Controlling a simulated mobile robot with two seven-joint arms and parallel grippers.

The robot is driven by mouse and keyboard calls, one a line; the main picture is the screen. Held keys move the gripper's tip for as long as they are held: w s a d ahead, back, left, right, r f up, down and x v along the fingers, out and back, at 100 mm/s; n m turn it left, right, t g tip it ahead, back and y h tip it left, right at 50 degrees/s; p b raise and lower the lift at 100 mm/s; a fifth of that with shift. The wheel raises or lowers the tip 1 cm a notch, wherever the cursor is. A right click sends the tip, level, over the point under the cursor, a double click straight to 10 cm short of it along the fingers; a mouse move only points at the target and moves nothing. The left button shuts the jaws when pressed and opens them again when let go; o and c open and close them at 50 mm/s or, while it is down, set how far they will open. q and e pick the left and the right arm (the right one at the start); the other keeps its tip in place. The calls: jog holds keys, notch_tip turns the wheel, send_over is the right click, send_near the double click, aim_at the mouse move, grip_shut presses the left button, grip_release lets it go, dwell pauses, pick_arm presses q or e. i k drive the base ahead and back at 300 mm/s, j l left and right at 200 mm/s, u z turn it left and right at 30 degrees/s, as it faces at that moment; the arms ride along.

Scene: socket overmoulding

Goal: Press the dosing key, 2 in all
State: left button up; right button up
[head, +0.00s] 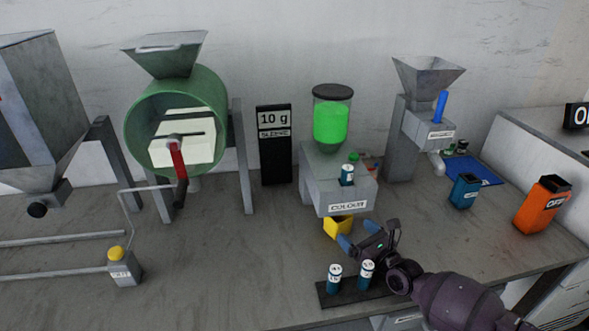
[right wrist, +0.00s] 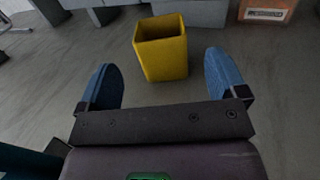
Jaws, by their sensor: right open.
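The colour doser (head: 338,190) is a grey box labelled COLOUR with a clear hopper of green material (head: 331,123) on top. A small green knob (head: 353,157) and a blue labelled cylinder (head: 347,176) show on its top; I cannot tell which part is the dosing key. A yellow cup (head: 338,228) stands below the doser's front. My right gripper (head: 368,237) is open and empty, just in front of the cup. In the right wrist view the cup (right wrist: 162,50) is ahead of and between the blue fingertips, apart from them. My left gripper is not in view.
Two labelled cylinders (head: 350,274) stand on a dark rack (head: 330,296) under my right arm. A black sign (head: 274,145) reads 10 g. A green drum (head: 175,120), a yellow-button box (head: 123,268), a blue bin (head: 465,190) and an orange bin (head: 542,205) stand around.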

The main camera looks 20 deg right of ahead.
aim_at(353, 157)
jog(key=k+l, duration=0.65)
jog(key=k, duration=0.05)
